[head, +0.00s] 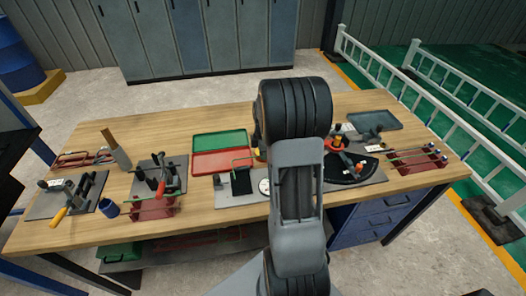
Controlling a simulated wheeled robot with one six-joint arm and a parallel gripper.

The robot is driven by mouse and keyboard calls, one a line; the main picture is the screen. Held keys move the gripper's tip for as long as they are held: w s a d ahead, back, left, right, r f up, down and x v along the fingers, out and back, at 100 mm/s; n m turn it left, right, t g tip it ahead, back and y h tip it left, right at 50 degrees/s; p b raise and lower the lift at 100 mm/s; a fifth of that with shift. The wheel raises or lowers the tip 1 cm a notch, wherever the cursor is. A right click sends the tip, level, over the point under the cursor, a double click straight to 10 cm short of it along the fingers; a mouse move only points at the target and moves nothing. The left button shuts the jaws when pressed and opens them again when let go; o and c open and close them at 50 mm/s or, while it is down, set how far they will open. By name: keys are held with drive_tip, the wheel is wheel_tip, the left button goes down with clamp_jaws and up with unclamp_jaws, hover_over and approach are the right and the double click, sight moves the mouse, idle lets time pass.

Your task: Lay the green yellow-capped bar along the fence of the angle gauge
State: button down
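The black fan-shaped plate (345,174), with a red part (335,143) at its back, looks like the angle gauge. It lies on a grey base right of my arm, and its left side is partly hidden. A red rack (420,167) at the bench's right end holds thin bars with orange or yellow ends. A greenish bar (408,154) seems to lie there, but its caps are too small to tell. My arm stands upright across the middle of the view. My gripper is not visible, and I cannot tell whether it holds anything.
The wooden bench (230,117) also bears a green tray (220,140), a red tray (222,162), a grey tray (374,121), a clamp fixture (160,175) and a blue cup (109,208). White railings (435,117) stand right of the bench. Lockers stand behind.

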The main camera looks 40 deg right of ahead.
drive_tip(key=shift+d+r+g+p, duration=0.15)
drive_tip(key=shift+g+p, duration=0.15)
drive_tip(key=shift+p, duration=0.5)
